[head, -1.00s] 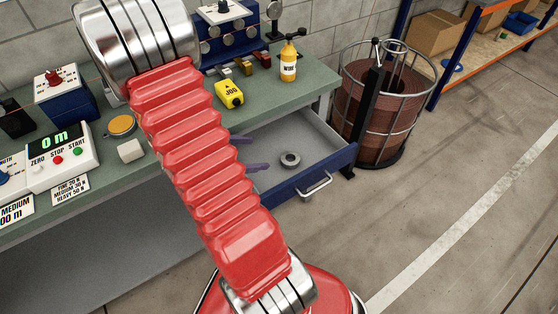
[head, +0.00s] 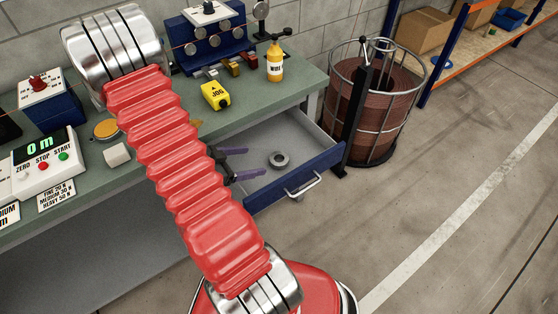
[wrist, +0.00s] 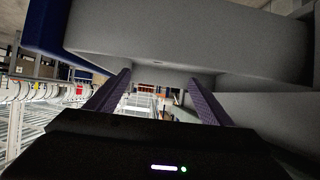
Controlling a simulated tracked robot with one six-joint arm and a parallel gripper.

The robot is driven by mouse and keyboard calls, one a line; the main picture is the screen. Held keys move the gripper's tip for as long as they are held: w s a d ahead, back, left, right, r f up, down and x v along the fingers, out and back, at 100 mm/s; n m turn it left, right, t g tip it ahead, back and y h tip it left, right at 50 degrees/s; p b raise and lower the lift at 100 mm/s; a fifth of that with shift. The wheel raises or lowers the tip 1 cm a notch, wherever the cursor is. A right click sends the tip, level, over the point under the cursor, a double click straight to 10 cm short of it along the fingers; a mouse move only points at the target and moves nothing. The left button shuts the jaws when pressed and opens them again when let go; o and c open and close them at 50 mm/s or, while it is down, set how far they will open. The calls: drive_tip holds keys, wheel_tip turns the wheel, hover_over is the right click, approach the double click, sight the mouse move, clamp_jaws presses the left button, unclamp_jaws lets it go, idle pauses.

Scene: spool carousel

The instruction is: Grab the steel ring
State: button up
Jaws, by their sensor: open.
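The steel ring (head: 279,159) lies flat on the floor of the open drawer (head: 300,150), toward its front, in the head view. My gripper (head: 252,163) is open and empty. Its two purple fingers stick out from behind my red arm over the drawer, to the left of the ring and apart from it. In the wrist view my two fingers (wrist: 160,85) are spread apart with nothing between them. The ring does not show in the wrist view. My arm hides the left part of the drawer.
The green workbench (head: 290,92) carries a yellow JOG pendant (head: 215,96), a yellow bottle (head: 276,64) and a 0 m display (head: 45,160). A caged wire spool (head: 378,105) stands right of the drawer. The floor in front is clear.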

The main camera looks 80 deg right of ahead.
sight(275, 159)
drive_tip(key=x, duration=0.6)
drive_tip(key=shift+s+d+f, duration=0.1)
drive_tip(key=shift+s+f, duration=0.05)
drive_tip(key=shift+s, duration=0.05)
drive_tip(key=shift+a+x, duration=0.25)
drive_tip(key=shift+x, duration=2.35)
drive_tip(key=shift+f, duration=0.2)
drive_tip(key=shift+s, duration=0.1)
drive_tip(key=c, duration=1.2)
